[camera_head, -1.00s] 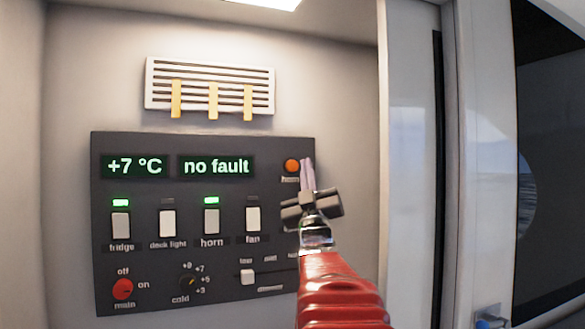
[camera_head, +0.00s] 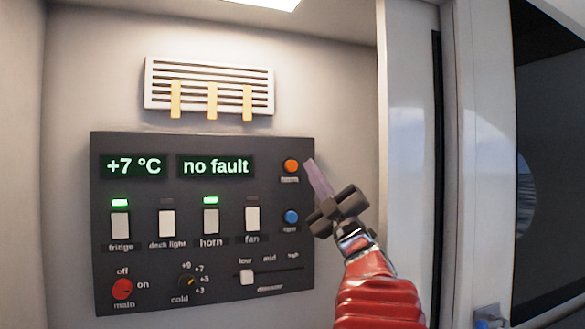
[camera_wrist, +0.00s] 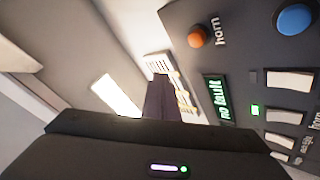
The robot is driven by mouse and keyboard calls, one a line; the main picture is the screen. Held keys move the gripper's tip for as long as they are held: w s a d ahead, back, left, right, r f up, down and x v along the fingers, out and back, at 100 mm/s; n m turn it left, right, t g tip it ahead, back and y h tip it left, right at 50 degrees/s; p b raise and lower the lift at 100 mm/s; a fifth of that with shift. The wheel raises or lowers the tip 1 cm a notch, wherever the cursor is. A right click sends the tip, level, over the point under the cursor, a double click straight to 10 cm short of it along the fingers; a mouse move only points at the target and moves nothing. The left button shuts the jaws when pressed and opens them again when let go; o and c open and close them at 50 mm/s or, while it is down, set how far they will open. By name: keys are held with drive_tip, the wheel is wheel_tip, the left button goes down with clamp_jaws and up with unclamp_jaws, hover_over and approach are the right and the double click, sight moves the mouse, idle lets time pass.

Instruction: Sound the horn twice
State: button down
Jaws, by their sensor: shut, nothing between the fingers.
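The dark control panel (camera_head: 140,258) is on the wall. Its round orange button (camera_head: 291,166) sits at the upper right, and in the wrist view the orange button (camera_wrist: 196,37) is labelled horn. A blue button (camera_head: 291,216) is below it; it also shows in the wrist view (camera_wrist: 295,18). The horn rocker switch (camera_head: 211,221) has a lit green lamp above it. My gripper (camera_head: 312,168) is shut and empty, its tip just right of the orange button in the head view. I see a gap between tip and button there; the depth gap is unclear.
The display (camera_head: 216,166) reads "no fault". Fridge (camera_head: 120,224), deck light (camera_head: 167,222) and fan (camera_head: 252,218) switches share the panel, with a red main knob (camera_head: 122,289) and a slider (camera_head: 247,276) below. A white vent (camera_head: 209,87) is above. A door frame (camera_head: 408,100) stands to the right.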

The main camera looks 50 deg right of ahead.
sight(292, 162)
drive_tip(key=shift+w, duration=0.15)
drive_tip(key=shift+w+d, duration=0.75)
drive_tip(key=shift+w, duration=0.45)
drive_tip(key=shift+w+d, duration=0.75)
drive_tip(key=shift+w, duration=0.5)
drive_tip(key=shift+w+d, duration=0.75)
drive_tip(key=shift+w, duration=0.45)
drive_tip(key=shift+w, duration=0.1)
drive_tip(key=shift+w+d, duration=0.2)
drive_tip(key=shift+w, duration=0.1)
drive_tip(key=shift+w+d, duration=0.45)
drive_tip(key=shift+w, duration=0.2)
idle(0.9)
drive_tip(key=shift+s, duration=0.1)
drive_tip(key=shift+s+a, duration=0.65)
drive_tip(key=shift+s, duration=0.3)
drive_tip(key=shift+s+a, duration=0.45)
drive_tip(key=shift+s, duration=0.25)
drive_tip(key=shift+s+a, duration=0.4)
drive_tip(key=shift+s, duration=0.35)
drive_tip(key=shift+s+a, duration=0.45)
drive_tip(key=shift+s, duration=0.25)
